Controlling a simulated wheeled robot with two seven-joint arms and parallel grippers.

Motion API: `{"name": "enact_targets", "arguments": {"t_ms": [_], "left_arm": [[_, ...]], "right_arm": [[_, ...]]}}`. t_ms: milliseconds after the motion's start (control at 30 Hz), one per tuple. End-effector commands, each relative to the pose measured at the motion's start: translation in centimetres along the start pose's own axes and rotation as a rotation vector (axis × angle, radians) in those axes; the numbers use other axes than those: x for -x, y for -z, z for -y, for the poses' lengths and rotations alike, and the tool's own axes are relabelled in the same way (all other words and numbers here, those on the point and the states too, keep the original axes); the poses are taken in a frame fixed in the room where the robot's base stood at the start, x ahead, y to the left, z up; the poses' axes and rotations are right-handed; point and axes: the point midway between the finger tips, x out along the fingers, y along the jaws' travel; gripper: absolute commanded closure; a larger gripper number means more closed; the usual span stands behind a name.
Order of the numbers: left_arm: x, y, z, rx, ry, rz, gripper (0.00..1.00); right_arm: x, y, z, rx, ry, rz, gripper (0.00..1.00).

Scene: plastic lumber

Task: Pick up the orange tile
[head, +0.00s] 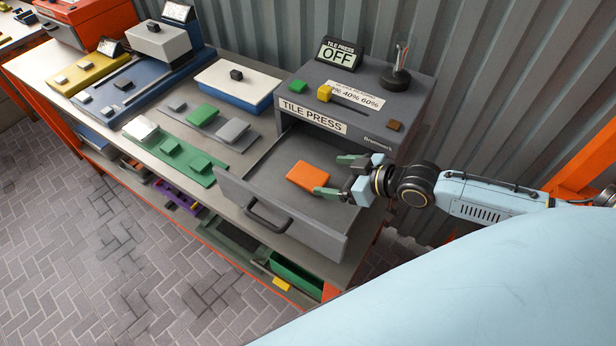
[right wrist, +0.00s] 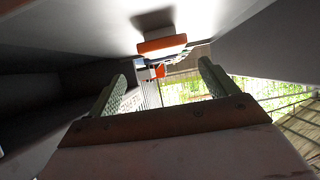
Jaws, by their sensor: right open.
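The orange tile (head: 307,176) lies flat on the floor of the open grey tile press drawer (head: 265,182). In the right wrist view the orange tile (right wrist: 163,46) shows beyond the fingertips, roughly centred between them. My right gripper (head: 337,176) is open and reaches into the drawer from the right. Its two green fingers point at the tile's right end, and the near fingertip is close beside it. Whether they touch cannot be told. The fingers also show in the right wrist view (right wrist: 162,78), with nothing held. My left gripper is not in view.
The tile press (head: 340,100) with an OFF display (head: 339,54) stands behind the drawer. Green and grey plates (head: 170,155) and a white-blue box (head: 237,88) lie to the left.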

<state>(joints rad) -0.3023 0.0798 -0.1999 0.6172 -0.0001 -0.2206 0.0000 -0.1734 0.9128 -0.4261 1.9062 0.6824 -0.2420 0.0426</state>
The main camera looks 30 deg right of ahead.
Motion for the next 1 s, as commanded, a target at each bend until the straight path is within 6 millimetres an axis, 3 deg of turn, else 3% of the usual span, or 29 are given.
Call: {"name": "enact_targets", "arguments": {"t_ms": [167, 467, 767, 1000], "left_arm": [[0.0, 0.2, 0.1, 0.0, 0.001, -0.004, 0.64], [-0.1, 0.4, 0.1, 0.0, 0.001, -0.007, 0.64], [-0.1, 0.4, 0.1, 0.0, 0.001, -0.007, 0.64], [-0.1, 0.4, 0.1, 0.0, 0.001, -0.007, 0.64]], "right_arm": [[-1.1, 0.0, 0.2, -0.002, 0.0, -0.001, 0.15], [-5.1, -0.2, 0.7, 0.001, -0.001, -0.001, 0.15], [-5.5, -0.3, 0.8, 0.001, 0.0, 0.001, 0.15], [-5.5, -0.3, 0.8, 0.001, 0.0, 0.001, 0.47]]}}
